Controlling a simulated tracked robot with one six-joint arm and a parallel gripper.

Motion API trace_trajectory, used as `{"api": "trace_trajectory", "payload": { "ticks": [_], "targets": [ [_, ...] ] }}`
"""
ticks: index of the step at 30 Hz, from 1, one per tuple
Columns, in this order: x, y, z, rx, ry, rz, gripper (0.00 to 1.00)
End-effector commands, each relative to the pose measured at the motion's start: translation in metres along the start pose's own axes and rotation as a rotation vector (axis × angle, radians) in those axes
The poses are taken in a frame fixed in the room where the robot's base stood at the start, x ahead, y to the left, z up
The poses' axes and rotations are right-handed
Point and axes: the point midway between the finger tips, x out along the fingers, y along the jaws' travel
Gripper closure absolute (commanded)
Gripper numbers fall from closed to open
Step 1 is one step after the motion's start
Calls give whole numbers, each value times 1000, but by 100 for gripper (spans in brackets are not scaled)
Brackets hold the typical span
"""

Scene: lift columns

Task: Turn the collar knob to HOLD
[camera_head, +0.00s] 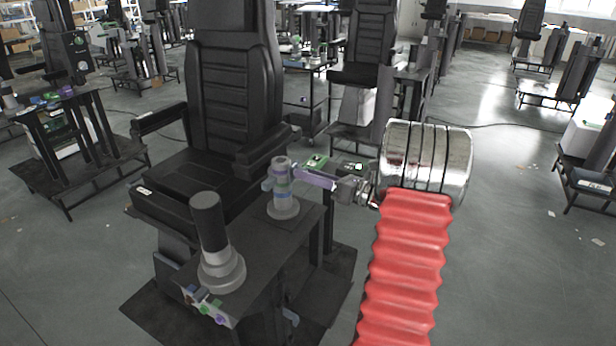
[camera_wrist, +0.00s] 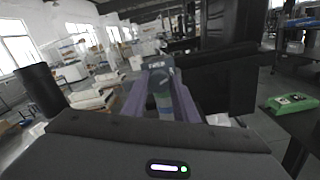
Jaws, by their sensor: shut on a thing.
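A small grey column with a bluish collar knob (camera_head: 281,196) stands on a dark pedestal plate in the head view, beside a black seat. My gripper (camera_head: 284,176) reaches in from the right, with its purple fingers at the upper part of the column, around the knob. In the wrist view the two purple fingers of my gripper (camera_wrist: 165,98) flank the blue-grey knob (camera_wrist: 161,88) and are closed on it. Small lettering shows at the top of the knob, too small to read. The fingers hide part of the collar, and I cannot tell its setting.
A black-handled joystick (camera_head: 211,228) on a grey base stands at the plate's front left. The black seat (camera_head: 228,95) is close behind. A green item (camera_head: 317,161) lies beyond the column. Open floor (camera_head: 500,260) lies to the right.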

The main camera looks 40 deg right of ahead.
Motion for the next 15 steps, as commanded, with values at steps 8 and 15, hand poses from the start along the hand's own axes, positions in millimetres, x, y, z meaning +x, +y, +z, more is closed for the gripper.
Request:
{"api": "trace_trajectory", "payload": {
  "ticks": [8,15],
  "targets": [
    [0,1,-1,237,-7,-5,96],
    [0,1,-1,372,-10,-8,96]
  ]
}}
